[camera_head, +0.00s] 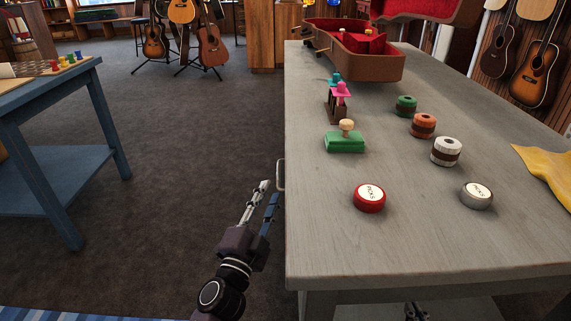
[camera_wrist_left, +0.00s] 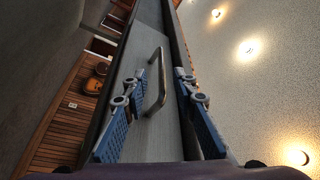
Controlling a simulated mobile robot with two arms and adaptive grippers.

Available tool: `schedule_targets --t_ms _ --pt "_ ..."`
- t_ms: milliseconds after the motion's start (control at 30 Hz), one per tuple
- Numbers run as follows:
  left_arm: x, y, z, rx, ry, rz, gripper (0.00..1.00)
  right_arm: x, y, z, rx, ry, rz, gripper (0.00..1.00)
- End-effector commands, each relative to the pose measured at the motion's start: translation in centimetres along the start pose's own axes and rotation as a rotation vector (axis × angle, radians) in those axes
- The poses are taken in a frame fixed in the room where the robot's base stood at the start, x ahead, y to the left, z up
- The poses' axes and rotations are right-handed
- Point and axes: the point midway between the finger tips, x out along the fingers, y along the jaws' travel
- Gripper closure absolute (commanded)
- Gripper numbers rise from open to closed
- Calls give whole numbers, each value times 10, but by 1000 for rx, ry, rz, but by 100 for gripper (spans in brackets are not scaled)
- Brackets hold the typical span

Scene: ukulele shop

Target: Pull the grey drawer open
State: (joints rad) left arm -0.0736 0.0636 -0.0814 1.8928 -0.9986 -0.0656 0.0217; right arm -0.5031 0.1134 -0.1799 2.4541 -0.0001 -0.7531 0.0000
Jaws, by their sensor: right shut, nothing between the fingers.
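The grey drawer front (camera_wrist_left: 136,62) fills the middle of the left wrist view, with a metal bar handle (camera_wrist_left: 161,82) on it. In the head view the handle (camera_head: 281,174) sticks out from the left side of the grey table, and the drawer front is hidden. My left gripper (camera_head: 269,191) is open beside that side, its fingertips close to the handle. In the left wrist view the handle lies between the two spread fingers; I cannot tell whether they touch it. My right gripper (camera_head: 416,311) is shut and empty, partly cut off at the bottom edge.
The grey tabletop (camera_head: 420,225) holds picks tins, several round reels, a green stamp (camera_head: 345,141) and an open red-lined case (camera_head: 355,50). A blue table (camera_head: 55,155) stands left. Clear carpet (camera_head: 190,150) lies between the tables.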

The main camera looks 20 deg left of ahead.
Motion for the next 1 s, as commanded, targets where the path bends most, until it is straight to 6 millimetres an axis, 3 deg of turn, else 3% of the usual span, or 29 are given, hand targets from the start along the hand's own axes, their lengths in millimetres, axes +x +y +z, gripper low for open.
schedule_targets --t_ms 533,933,1000 --pt "70 0 -1 6 3 -1 74 1 -1 -3 0 16 -1 100" --pt "78 1 0 4 2 1 74 1 -1 -6 0 27 -2 100" --pt "78 1 0 4 2 1 81 1 -1 -6 0 27 -2 100"
